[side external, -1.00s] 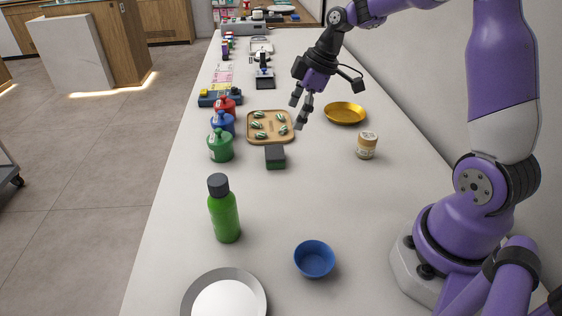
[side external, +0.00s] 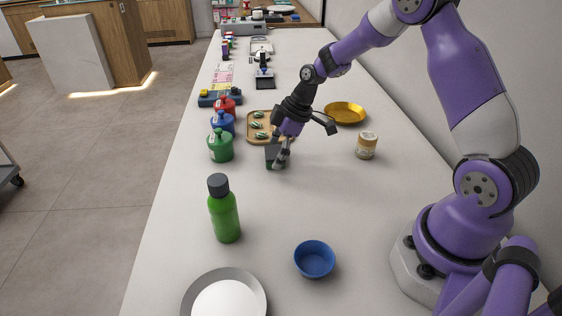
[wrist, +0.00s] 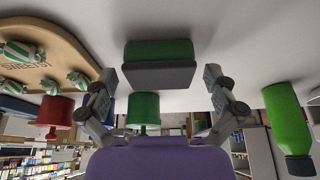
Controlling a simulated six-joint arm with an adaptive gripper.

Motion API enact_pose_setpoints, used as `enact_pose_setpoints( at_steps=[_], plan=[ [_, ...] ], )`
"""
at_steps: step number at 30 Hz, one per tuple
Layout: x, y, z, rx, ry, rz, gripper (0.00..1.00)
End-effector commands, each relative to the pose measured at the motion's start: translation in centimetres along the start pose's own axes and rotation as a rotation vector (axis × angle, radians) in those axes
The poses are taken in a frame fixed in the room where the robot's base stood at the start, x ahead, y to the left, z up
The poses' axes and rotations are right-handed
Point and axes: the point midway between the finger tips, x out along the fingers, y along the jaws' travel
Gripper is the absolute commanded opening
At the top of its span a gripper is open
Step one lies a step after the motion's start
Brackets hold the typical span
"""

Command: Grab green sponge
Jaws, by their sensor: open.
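The green sponge (side external: 272,161) is a small block with a dark grey layer, lying on the white counter in front of the wooden tray. In the side view my gripper (side external: 281,163) is low at its right side and hides part of it. In the wrist view the sponge (wrist: 158,62) sits between and just beyond my open fingers (wrist: 160,88), its green layer and grey layer both showing. The fingers are apart and empty. I cannot tell whether either finger touches the sponge.
A wooden tray (side external: 252,137) with striped sweets lies just behind. A green jar (side external: 220,148) stands to the left and a brown-labelled jar (side external: 367,146) to the right. A green bottle (side external: 225,215) and blue bowl (side external: 315,260) stand nearer.

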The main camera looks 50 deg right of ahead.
Motion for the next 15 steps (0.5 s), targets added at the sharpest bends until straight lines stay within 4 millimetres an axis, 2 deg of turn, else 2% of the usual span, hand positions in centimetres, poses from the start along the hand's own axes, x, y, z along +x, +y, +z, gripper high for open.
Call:
enact_pose_setpoints(
  at_steps=[2, 4, 6, 7, 15],
  plan=[
    [-0.03, 0.01, 0.00, 0.000, 0.000, 0.000, 1.00],
    [-0.04, 0.01, 0.00, 0.000, 0.000, 0.000, 0.70],
    [-0.05, 0.00, 0.00, 0.000, 0.000, 0.000, 0.51],
    [-0.05, 0.00, 0.00, 0.000, 0.000, 0.000, 0.47],
    [-0.03, -0.03, 0.04, 0.001, -0.001, -0.001, 0.45]
  ],
)
